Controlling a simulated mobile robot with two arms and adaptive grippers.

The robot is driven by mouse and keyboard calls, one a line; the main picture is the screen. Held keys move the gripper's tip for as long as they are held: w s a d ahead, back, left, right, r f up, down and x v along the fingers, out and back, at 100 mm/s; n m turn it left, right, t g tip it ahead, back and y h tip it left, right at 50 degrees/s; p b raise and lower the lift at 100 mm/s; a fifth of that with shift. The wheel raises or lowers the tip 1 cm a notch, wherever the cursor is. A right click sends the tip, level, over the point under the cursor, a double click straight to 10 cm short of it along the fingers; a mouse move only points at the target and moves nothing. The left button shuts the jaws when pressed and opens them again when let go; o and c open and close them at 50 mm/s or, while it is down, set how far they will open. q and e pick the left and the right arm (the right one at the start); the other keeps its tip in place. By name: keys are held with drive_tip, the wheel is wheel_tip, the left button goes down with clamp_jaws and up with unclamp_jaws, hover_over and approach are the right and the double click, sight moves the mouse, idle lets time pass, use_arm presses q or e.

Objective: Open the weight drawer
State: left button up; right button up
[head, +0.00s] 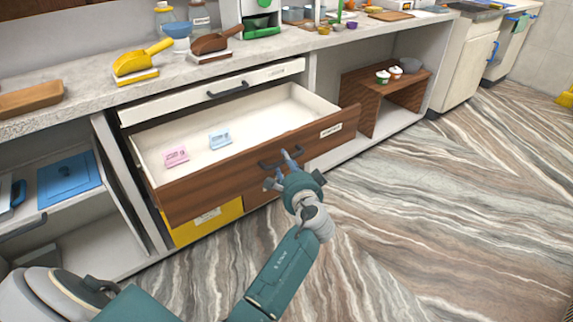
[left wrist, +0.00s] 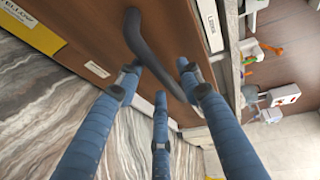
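A wooden-fronted drawer (head: 200,190) under the counter stands pulled well out. Its pale inside holds a pink card (head: 176,156) and a blue card (head: 220,139). Its front has a dark bar handle (head: 268,164) and a small white label (head: 331,130) whose words I cannot read for sure. My left gripper (head: 280,168) is at this handle. In the left wrist view the dark handle (left wrist: 134,35) runs between my blue fingers (left wrist: 158,72), which are spread with visible gaps beside it. My right gripper is out of view.
A shut white-fronted drawer (head: 228,89) with a handle sits just above. A yellow front (head: 208,222) shows below. The countertop (head: 105,95) holds yellow and brown scoops. An open shelf bay (head: 385,95) lies to the right. The striped floor (head: 430,200) before the counter is clear.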

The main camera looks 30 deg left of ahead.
use_arm(q)
drive_tip(key=v, duration=0.7)
drive_tip(key=shift+s+d, duration=0.15)
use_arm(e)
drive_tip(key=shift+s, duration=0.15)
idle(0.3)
